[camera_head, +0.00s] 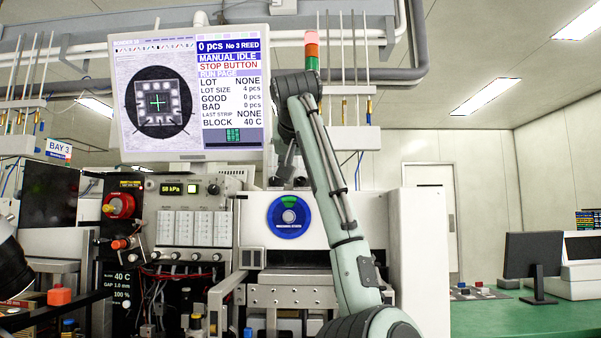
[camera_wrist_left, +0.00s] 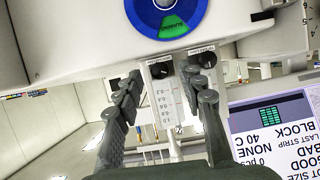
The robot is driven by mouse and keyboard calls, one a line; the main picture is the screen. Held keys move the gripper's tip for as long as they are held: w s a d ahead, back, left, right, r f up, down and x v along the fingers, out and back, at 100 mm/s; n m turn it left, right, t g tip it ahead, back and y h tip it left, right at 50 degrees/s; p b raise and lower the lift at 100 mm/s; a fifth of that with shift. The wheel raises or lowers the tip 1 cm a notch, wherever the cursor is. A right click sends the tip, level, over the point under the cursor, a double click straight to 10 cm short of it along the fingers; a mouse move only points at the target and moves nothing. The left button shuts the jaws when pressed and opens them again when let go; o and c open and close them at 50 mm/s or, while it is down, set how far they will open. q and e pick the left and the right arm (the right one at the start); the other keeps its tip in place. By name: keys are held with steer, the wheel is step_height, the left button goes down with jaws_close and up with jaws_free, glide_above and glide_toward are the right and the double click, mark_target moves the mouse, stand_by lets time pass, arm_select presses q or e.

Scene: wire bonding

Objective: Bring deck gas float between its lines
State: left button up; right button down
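My left gripper (camera_head: 288,168) is at the top of the white machine housing, just right of the large screen. The left wrist view looks at it upside down. There my left gripper (camera_wrist_left: 165,105) has its two dark fingers spread apart with nothing between the pads. Beyond the gap is a flow meter (camera_wrist_left: 163,105) with a white numbered scale and a black knob (camera_wrist_left: 160,70). A second black knob (camera_wrist_left: 202,60) is beside it, partly behind the right finger. The float and its lines are too small to make out. In the head view the meter is hidden behind my arm.
A large screen (camera_head: 225,80) hangs close left of my left gripper. A blue round disc (camera_head: 290,217) is on the housing (camera_head: 250,210) below it. A red-green signal tower (camera_head: 312,50) stands above. A pressure panel (camera_head: 185,190) is at lower left. A green bench (camera_head: 510,318) is at right.

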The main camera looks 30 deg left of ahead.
arm_select(q)
steer(key=shift+w+a+f, duration=0.15)
steer(key=shift+w, duration=0.15)
jaws_close()
steer(key=shift+a, duration=0.1)
steer(key=n+t+h, duration=0.1)
steer(key=n, duration=0.1)
steer(key=n+h, duration=0.1)
steer(key=n, duration=0.1)
steer(key=shift+s+a+t, duration=0.15)
steer(key=shift+a+t, duration=0.05)
steer(key=shift+t, duration=0.2)
stand_by(0.3)
steer(key=shift+n+h, duration=0.3)
stand_by(0.3)
jaws_free()
